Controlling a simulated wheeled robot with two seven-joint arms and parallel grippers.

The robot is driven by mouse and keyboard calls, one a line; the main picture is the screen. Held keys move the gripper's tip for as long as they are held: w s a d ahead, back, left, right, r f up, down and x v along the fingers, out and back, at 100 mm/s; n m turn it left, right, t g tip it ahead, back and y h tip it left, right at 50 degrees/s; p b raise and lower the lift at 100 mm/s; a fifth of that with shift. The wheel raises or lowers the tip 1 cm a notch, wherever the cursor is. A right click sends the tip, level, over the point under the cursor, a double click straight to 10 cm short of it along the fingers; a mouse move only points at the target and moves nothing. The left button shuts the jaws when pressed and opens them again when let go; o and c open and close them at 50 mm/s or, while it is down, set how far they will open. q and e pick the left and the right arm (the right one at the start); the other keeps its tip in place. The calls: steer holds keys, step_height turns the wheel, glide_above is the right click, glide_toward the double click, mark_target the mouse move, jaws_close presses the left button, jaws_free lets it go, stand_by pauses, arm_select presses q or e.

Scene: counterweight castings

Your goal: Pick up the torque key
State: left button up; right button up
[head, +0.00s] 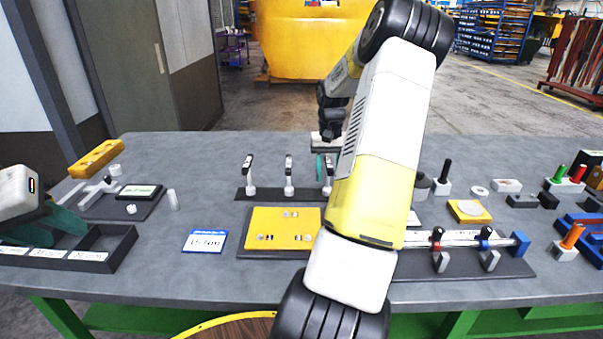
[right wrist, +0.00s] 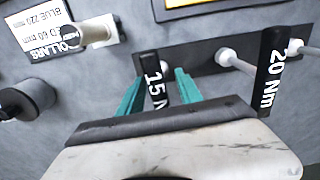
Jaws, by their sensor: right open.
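Three torque keys with black handles and white stems stand in a dark rack (head: 267,194) on the bench. My right gripper (right wrist: 160,92) is open, with its teal fingers on either side of the key marked 15 N (right wrist: 154,82), the rest of the marking hidden. I cannot tell whether they touch it. In the head view this is the rightmost key (head: 328,178), partly behind my right arm. The key marked 20 Nm (right wrist: 270,75) stands beside it. A blue-edged card (head: 205,241) seems to read 15 Nm. My left gripper (head: 45,226) looks open and empty over a dark tray at the left.
A yellow plate (head: 265,240) with small metal parts lies in front of the rack. The dark compartment tray (head: 122,243) is at the left edge. A shaft with collars (head: 465,238) lies at the right. The bench around the card is clear.

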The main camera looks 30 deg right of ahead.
jaws_close()
steer(key=shift+r, duration=0.1)
stand_by(1.3)
